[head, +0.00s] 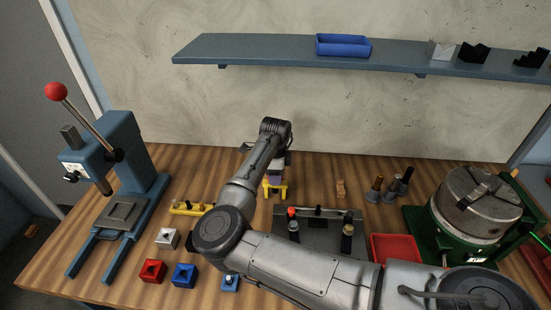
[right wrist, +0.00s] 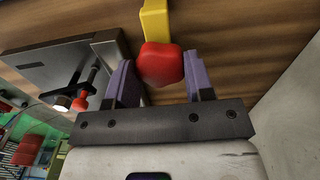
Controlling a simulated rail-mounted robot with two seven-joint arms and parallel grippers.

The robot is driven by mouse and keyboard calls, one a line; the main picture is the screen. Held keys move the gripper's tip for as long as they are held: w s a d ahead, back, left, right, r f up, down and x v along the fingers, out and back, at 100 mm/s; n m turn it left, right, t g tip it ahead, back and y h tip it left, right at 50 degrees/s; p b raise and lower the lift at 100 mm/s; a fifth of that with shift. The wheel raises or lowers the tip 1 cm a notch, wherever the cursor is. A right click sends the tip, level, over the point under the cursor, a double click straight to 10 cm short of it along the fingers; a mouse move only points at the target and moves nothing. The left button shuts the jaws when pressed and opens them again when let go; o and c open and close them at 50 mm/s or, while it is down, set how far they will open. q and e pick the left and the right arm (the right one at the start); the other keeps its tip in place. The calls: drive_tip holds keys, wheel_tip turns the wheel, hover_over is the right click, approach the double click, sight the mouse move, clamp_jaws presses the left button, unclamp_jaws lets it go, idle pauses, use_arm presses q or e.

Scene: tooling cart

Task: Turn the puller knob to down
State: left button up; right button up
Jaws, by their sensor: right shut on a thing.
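The puller is a yellow piece (head: 275,188) standing on the wooden bench near the middle in the head view, partly covered by my right arm and gripper. Its yellow body also shows at the top of the right wrist view (right wrist: 156,20). Its red knob (right wrist: 162,63) sits between the purple fingers of my right gripper (right wrist: 160,74), which is shut on it. In the head view my right gripper (head: 275,173) is just above and behind the yellow piece; the red knob is hidden there. My left gripper is not in view.
A grey fixture plate (head: 318,238) and a red tray (head: 394,249) lie right of the puller. A green-based chuck (head: 478,207) stands far right, a blue lever press (head: 125,150) far left. Several coloured blocks lie at front left. A shelf (head: 260,50) runs along the wall.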

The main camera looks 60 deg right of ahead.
drive_tip(key=n+p, duration=0.2)
drive_tip(key=p, duration=0.2)
drive_tip(key=n+p, duration=0.3)
drive_tip(key=p, duration=0.2)
drive_tip(key=r+n+p, duration=0.1)
drive_tip(key=n+p, duration=0.2)
drive_tip(key=p, duration=0.1)
drive_tip(key=shift+p, duration=0.35)
drive_tip(key=n+p, duration=0.9)
drive_tip(key=p, duration=0.1)
drive_tip(key=shift+f+p, duration=0.2)
drive_tip(key=shift+p, duration=0.15)
drive_tip(key=n+p, duration=0.3)
drive_tip(key=n, duration=0.1)
drive_tip(key=n+p, duration=0.1)
drive_tip(key=n, duration=0.1)
drive_tip(key=n+p, duration=0.1)
drive_tip(key=shift+f+n, duration=0.2)
drive_tip(key=shift+n, duration=0.2)
drive_tip(key=shift+n+p, duration=0.65)
drive_tip(key=shift+n, duration=1.65)
drive_tip(key=shift+n+p, duration=0.3)
drive_tip(key=shift+n, duration=1.2)
drive_tip(key=shift+n, duration=0.4)
